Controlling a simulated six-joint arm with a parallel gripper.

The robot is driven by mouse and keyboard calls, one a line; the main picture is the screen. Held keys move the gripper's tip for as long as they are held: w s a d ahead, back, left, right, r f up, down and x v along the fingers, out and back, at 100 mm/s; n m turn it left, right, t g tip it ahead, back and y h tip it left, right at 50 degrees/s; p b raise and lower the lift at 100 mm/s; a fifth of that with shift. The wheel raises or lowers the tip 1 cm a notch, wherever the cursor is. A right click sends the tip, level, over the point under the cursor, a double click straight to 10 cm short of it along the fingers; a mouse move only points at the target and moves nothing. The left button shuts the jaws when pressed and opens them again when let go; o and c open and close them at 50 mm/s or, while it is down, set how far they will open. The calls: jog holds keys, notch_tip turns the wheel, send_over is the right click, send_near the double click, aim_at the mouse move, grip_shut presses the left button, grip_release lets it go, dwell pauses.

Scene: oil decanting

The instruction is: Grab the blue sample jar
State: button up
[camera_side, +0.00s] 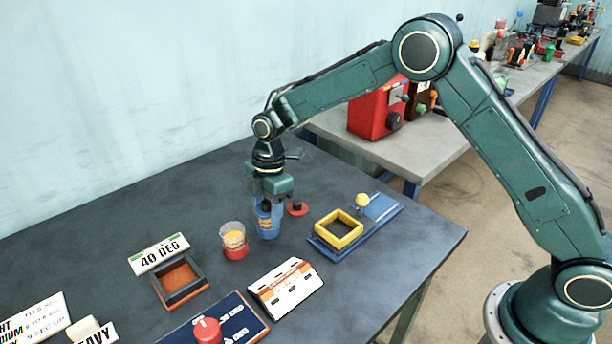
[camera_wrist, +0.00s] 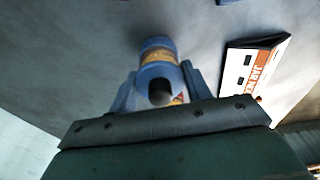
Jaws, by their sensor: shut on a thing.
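The blue sample jar (camera_side: 267,226) stands upright, or nearly so, on the dark table, with an orange-yellow label on its side. My gripper (camera_side: 268,201) is above it, pointing down, with its fingers around the jar's upper part. In the wrist view the blue jar (camera_wrist: 158,55) sits between the two fingers of my gripper (camera_wrist: 160,82), which are shut on it. Its dark top faces the camera. I cannot tell whether the jar's base touches the table.
A glass beaker with orange and red contents (camera_side: 234,241) stands close left of the jar. A red disc with a black knob (camera_side: 297,208) lies close right. A yellow square frame (camera_side: 339,231) is farther right, and a white-and-orange card (camera_side: 286,287) lies in front.

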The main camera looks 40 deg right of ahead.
jog(key=shift+r, duration=0.15)
notch_tip(320, 180, up, 20)
dwell(0.7)
jog(key=shift+d, duration=0.1)
dwell(0.4)
